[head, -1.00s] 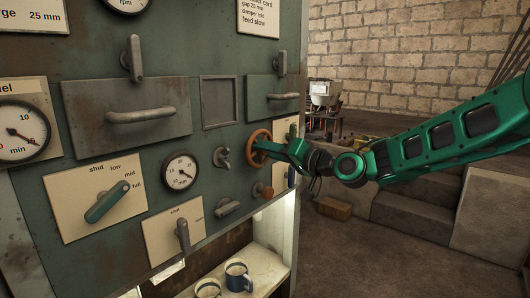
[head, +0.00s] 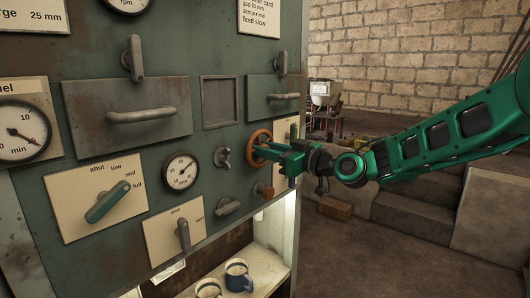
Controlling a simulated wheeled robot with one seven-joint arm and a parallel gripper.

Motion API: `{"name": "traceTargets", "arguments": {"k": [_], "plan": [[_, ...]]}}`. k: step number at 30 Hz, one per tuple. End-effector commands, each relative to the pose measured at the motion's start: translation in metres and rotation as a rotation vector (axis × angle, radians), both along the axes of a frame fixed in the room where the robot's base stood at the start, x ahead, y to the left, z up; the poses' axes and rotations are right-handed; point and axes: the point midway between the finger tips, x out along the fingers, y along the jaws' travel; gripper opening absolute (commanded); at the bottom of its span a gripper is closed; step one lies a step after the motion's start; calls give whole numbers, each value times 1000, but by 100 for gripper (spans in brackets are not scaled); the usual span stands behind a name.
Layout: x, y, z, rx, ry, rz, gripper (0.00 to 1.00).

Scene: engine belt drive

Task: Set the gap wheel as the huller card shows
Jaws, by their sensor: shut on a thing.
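The gap wheel (head: 257,138) is a small orange-brown handwheel on the green panel. My gripper (head: 265,151) is shut on its rim, coming from the right; the fingers hide part of the wheel. The round gap dial (head: 182,172), white with a dark needle, sits left of the wheel. Its needle points to the upper right; its figures are too small to read surely. The huller card (head: 259,17) is at the top of the panel, cut off by the frame. It has a gap line in mm, whose figure is blurred, then "damper mid" and "feed slow".
A green lever (head: 107,201) on a shut-low-mid-full plate is at lower left. A grey tap (head: 222,157) and an orange-brown knob (head: 263,189) are close to the wheel. Mugs (head: 238,275) stand on the shelf below. Floor to the right is open before steps.

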Motion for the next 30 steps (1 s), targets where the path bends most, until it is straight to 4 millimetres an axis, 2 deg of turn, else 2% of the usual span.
{"name": "traceTargets", "arguments": {"k": [18, 30], "plan": [[-1, -1, -5, -346, -401, -2, 2], [-1, -1, -6, -445, -519, 0, 2]]}}
